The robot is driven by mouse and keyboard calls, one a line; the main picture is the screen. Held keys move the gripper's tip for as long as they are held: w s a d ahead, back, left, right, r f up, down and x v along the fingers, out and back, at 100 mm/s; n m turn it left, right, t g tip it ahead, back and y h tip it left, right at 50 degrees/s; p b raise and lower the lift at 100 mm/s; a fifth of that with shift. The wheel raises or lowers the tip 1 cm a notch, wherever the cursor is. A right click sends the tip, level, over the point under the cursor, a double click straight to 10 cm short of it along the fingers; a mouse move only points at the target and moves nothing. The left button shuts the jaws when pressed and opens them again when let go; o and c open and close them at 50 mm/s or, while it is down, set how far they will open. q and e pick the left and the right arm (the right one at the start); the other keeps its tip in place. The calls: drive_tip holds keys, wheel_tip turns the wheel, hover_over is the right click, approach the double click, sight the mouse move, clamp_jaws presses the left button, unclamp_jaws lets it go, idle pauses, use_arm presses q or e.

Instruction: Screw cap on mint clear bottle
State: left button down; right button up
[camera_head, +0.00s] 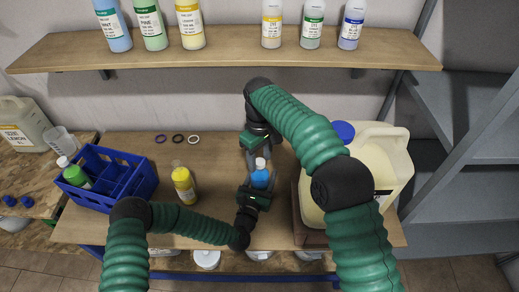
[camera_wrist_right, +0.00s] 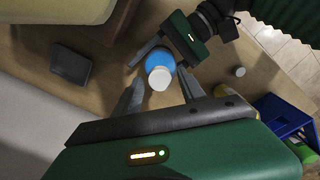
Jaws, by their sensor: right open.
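The blue mint bottle (camera_head: 260,179) stands upright on the bench with a white cap (camera_head: 260,163) on its top. My right gripper (camera_head: 260,158) is open at the cap, coming from behind. In its wrist view the open fingers (camera_wrist_right: 160,94) lie either side of the cap. I cannot tell whether they touch it.
A blue crate (camera_head: 143,187) with a green bottle (camera_head: 76,175) and a yellow bottle (camera_head: 184,188) stand left. A large cream jug (camera_head: 387,160) stands right, close to my right arm. Rings (camera_head: 177,138) lie behind. A bottle shelf (camera_head: 235,50) hangs above.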

drive_tip(key=shift+f, duration=0.15)
clamp_jaws()
idle(0.4)
drive_tip(key=shift+o, duration=0.6)
unclamp_jaws()
wheel_tip(320, 180, up, 7)
drive_tip(key=shift+w+r, duration=0.15)
drive_tip(key=shift+r, duration=0.05)
